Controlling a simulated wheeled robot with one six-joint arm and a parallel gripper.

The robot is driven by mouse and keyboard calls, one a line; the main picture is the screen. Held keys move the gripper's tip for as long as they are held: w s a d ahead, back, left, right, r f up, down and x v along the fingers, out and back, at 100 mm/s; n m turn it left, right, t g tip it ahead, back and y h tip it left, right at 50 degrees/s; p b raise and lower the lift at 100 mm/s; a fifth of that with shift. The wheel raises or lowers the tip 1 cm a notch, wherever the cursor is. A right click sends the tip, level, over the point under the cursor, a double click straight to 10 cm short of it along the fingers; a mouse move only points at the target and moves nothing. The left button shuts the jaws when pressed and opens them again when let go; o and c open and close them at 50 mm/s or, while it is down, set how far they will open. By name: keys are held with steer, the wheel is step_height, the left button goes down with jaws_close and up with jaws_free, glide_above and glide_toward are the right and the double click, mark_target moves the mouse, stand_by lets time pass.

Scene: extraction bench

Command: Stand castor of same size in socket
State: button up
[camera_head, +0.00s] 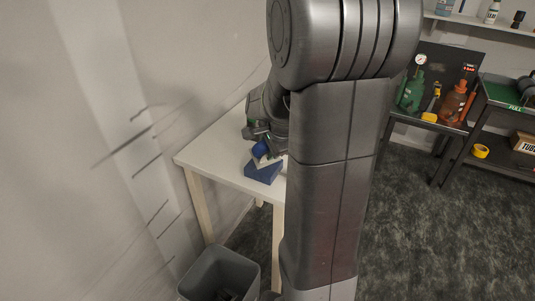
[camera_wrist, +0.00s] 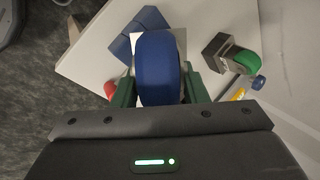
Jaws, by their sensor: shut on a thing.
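My gripper (camera_wrist: 158,92) is shut on a castor with a blue wheel (camera_wrist: 157,68), seen large between the green fingers in the wrist view. The blue castor also shows in the head view (camera_head: 260,149), close above a blue block (camera_head: 264,172) on the white table. In the wrist view the blue block (camera_wrist: 122,48) lies just beyond the castor, partly hidden by it. A pale plate shows behind the wheel; I cannot tell whether it belongs to the castor. A second castor with a green wheel (camera_wrist: 246,61) and a grey block-like base lies to the right. No socket opening is visible.
The white table (camera_head: 213,152) stands against the wall. In the wrist view a red thing (camera_wrist: 110,90) is left of the fingers, and a yellow thing (camera_wrist: 238,94) and a blue-ended thing (camera_wrist: 258,83) are right. A grey bin (camera_head: 219,272) stands on the floor in front.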

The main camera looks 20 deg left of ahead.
step_height(320, 180, up, 7)
steer(key=shift+r, duration=0.2)
step_height(320, 180, down, 10)
steer(key=shift+r, duration=0.15)
stand_by(0.5)
steer(key=o, duration=1.3)
steer(key=shift+f, duration=0.25)
steer(key=v, duration=1.4)
steer(key=shift+s+a, duration=0.1)
steer(key=shift+a, duration=0.1)
